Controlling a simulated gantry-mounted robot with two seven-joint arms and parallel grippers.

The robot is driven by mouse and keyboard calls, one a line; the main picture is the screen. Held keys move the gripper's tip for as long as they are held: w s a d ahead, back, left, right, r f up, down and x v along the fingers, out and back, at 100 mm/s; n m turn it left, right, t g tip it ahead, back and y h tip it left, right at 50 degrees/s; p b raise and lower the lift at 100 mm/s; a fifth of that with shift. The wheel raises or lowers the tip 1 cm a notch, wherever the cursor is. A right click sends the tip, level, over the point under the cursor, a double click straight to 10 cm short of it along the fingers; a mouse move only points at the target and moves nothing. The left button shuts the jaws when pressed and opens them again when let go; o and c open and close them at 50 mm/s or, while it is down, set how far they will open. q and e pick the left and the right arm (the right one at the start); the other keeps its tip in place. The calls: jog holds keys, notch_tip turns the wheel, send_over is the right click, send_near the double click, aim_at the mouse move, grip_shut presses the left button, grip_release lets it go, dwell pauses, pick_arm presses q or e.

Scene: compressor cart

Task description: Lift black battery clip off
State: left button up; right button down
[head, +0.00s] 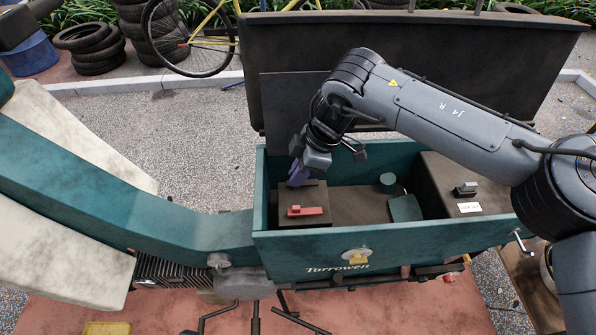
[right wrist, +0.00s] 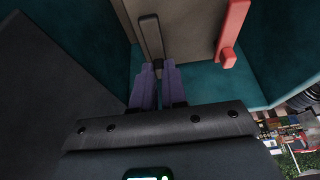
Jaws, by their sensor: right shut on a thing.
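The black battery clip (right wrist: 151,36) is a narrow dark bar on the brown-grey top of the battery (right wrist: 188,28) in the right wrist view. The purple fingers of my right gripper (right wrist: 158,72) are shut on its near end. In the head view, my right gripper (head: 297,176) reaches down at the back of the battery box (head: 288,222), and its hand hides most of the black clip. I cannot tell whether the clip is clear of the battery. The red clip (head: 305,211) lies on the battery's front part. My left gripper is out of view.
The teal cart box (head: 310,250) has walls close around the battery, with its dark lid (head: 420,65) raised behind. A green cup-like part (head: 388,182) and a dark block with a small clamp (head: 466,188) are right of the battery.

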aim_at(314, 182)
jog(key=shift+r, duration=0.1)
jog(key=d+y+p, duration=0.1)
jog(key=r+y+p, duration=0.1)
jog(key=y+p, duration=0.1)
jog(key=shift+d+r, duration=0.15)
jog(key=shift+d, duration=0.2)
jog(key=shift+d+r+y+p, duration=0.2)
jog(key=shift+d+y+p, duration=0.25)
jog(key=shift+y+p, duration=0.55)
jog(key=shift+d+r+y, duration=0.1)
jog(key=shift+d+y, duration=0.25)
jog(key=shift+y, duration=0.55)
jog(key=c, duration=1.2)
grip_release()
jog(key=shift+o, duration=0.2)
jog(key=shift+d, duration=0.15)
